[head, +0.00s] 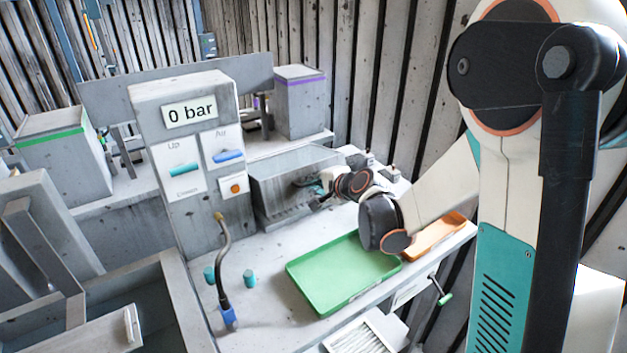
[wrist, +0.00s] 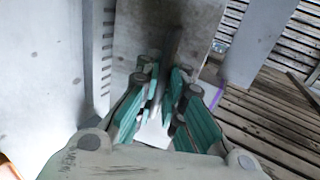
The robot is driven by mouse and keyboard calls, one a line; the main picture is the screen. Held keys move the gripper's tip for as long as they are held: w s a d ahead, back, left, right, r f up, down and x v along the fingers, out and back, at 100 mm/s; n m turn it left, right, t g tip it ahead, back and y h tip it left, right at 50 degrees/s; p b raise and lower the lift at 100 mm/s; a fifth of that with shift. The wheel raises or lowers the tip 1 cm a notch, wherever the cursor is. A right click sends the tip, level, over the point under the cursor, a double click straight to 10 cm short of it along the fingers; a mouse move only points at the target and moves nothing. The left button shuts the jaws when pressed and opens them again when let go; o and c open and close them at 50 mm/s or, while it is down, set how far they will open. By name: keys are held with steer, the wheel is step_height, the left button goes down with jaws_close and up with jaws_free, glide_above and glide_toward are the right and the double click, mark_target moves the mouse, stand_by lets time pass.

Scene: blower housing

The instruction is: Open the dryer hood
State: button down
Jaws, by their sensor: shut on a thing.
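The dryer hood (head: 285,168) is a grey, box-like cover with a sloping pale top, standing on the bench behind the green tray in the head view. It looks closed or nearly so; its exact angle is hard to tell. My gripper (head: 318,193) reaches in from the right to the hood's front. In the wrist view my gripper (wrist: 160,98) has its teal fingers closed around a narrow grey bar, which looks like the hood's handle (wrist: 173,48). The fingers hide much of the handle. A pale panel, likely part of the hood, fills the view beyond.
A green tray (head: 341,276) and an orange tray (head: 434,238) lie below my arm. A control panel (head: 189,110) reading "0 bar" stands left of the hood. Purple-striped box (head: 300,103) stands behind.

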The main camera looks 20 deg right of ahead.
steer(key=w+r+g+p, duration=0.1)
steer(key=r+p, duration=0.2)
steer(key=r, duration=0.1)
steer(key=w+a+r+g+h+p, duration=0.1)
steer(key=r+g+p, duration=0.1)
steer(key=r+p, duration=0.2)
steer(key=w+r+g+p, duration=0.2)
steer(key=r+p, duration=0.2)
steer(key=shift+a+h, duration=0.15)
steer(key=shift+h, duration=0.15)
steer(key=w+a+r+g+h+p, duration=0.1)
steer(key=w+a+r+g+p, duration=0.2)
steer(key=w+r+g+p, duration=0.2)
steer(key=shift+w+a+r+g+h+p, duration=0.35)
steer(key=shift+w+r+p, duration=1.25)
steer(key=shift+w, duration=1.5)
steer(key=c, duration=2)
jaws_free()
steer(key=shift+r, duration=0.1)
step_height(320, 180, up, 12)
steer(key=s, duration=0.1)
steer(key=shift+s+d, duration=0.2)
steer(key=shift+d, duration=0.05)
steer(key=shift+s, duration=0.1)
